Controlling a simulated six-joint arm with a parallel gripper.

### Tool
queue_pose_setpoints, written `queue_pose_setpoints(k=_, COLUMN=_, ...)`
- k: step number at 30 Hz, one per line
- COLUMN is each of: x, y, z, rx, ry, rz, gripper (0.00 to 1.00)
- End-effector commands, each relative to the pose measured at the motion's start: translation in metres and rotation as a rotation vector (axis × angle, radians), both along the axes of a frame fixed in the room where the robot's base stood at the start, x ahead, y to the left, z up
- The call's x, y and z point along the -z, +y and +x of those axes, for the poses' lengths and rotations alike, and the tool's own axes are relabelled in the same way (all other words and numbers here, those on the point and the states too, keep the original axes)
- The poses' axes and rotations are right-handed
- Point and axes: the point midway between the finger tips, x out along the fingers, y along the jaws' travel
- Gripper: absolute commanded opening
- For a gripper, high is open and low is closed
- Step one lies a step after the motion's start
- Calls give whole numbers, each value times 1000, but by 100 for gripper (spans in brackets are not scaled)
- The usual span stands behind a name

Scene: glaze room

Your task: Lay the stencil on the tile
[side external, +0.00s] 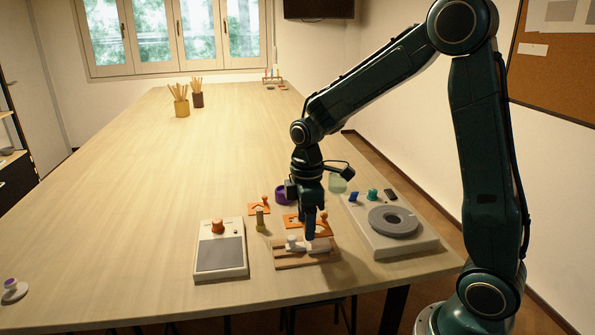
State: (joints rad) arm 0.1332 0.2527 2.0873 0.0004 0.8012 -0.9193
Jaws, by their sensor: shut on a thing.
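My gripper (311,236) points down over a wooden board (291,263) near the front of the table. Its fingertips are shut on a small white piece (320,245), whose shape they partly hide. A white knob (291,241) stands just left of the fingers. I cannot tell whether the white piece touches the board. An orange cut-out plate (291,221) lies behind the gripper and is partly hidden by it. Another orange plate (256,210) with a knob lies farther back left. I cannot tell for certain which piece is the stencil or the tile.
A white unit with a grey pad (221,255) and orange knob stands left. A white unit with a grey ring (376,220) stands right. A small olive cylinder (260,222) and purple ring (281,194) are close by. The table's far left is largely clear.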

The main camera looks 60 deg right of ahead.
Motion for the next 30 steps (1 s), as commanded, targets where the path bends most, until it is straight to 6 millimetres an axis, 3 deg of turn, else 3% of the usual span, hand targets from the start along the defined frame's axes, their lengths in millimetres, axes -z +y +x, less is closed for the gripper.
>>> queue_pose_setpoints(k=8, x=29, y=0, z=-1, rx=0, ry=3, rz=0, gripper=32)
queue_pose_setpoints(k=22, x=34, y=0, z=0, rx=0, ry=1, rz=0, gripper=32)
queue_pose_setpoints(k=23, x=34, y=0, z=0, rx=0, ry=0, rz=0, gripper=59)
queue_pose_setpoints(k=25, x=34, y=0, z=0, rx=0, ry=0, rz=0, gripper=73)
queue_pose_setpoints(k=30, x=34, y=0, z=0, rx=0, ry=0, rz=0, gripper=75)
